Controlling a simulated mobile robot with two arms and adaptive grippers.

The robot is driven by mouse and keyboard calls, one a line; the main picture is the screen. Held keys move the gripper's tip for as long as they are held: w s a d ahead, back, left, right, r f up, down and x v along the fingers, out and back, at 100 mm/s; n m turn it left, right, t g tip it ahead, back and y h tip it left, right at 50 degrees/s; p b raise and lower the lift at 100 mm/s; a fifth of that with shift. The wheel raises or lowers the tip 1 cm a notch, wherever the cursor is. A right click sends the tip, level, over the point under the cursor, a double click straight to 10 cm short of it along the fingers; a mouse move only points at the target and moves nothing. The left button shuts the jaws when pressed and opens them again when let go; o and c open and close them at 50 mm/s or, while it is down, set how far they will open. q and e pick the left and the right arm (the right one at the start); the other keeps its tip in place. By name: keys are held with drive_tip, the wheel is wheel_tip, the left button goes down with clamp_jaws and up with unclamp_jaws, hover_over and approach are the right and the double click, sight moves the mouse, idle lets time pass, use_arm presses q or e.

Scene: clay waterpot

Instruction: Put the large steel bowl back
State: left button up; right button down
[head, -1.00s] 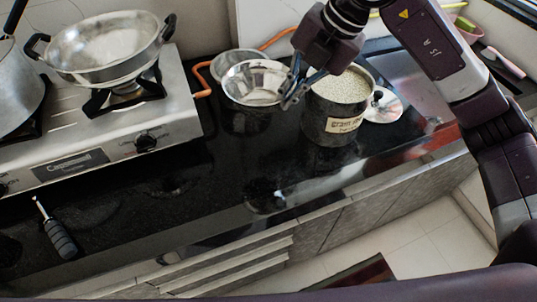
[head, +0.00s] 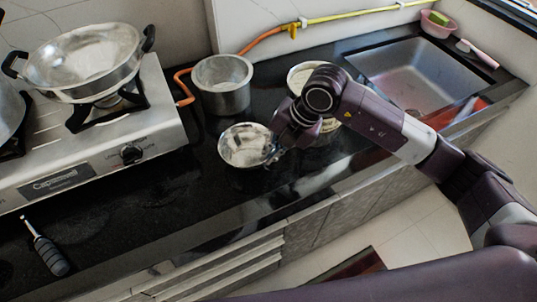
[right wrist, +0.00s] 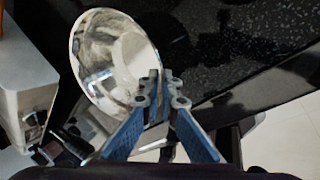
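The large steel bowl (head: 240,145) is shiny and shallow, over the black counter in front of the steel pot. It also shows in the right wrist view (right wrist: 105,55), with its inside visible. My right gripper (head: 274,153) is at the bowl's right rim. In the right wrist view its blue-padded fingers (right wrist: 157,90) are close together on the near rim, gripping it. I cannot tell whether the bowl touches the counter. My left gripper is not in view.
The steel pot (head: 222,88) stands behind the bowl. The grain pot (head: 303,75) is partly hidden by my right arm. A stove (head: 100,150) with a steel pan (head: 85,58) is at left. A dark-handled tool (head: 48,255) lies front left. The counter's front middle is clear.

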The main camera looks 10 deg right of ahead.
drive_tip(key=shift+f, duration=0.5)
drive_tip(key=c, duration=2.2)
unclamp_jaws()
drive_tip(key=shift+o, duration=0.2)
drive_tip(key=shift+r, duration=0.1)
drive_tip(key=b+v, duration=0.1)
drive_tip(key=v, duration=1.1)
drive_tip(key=shift+b, duration=0.3)
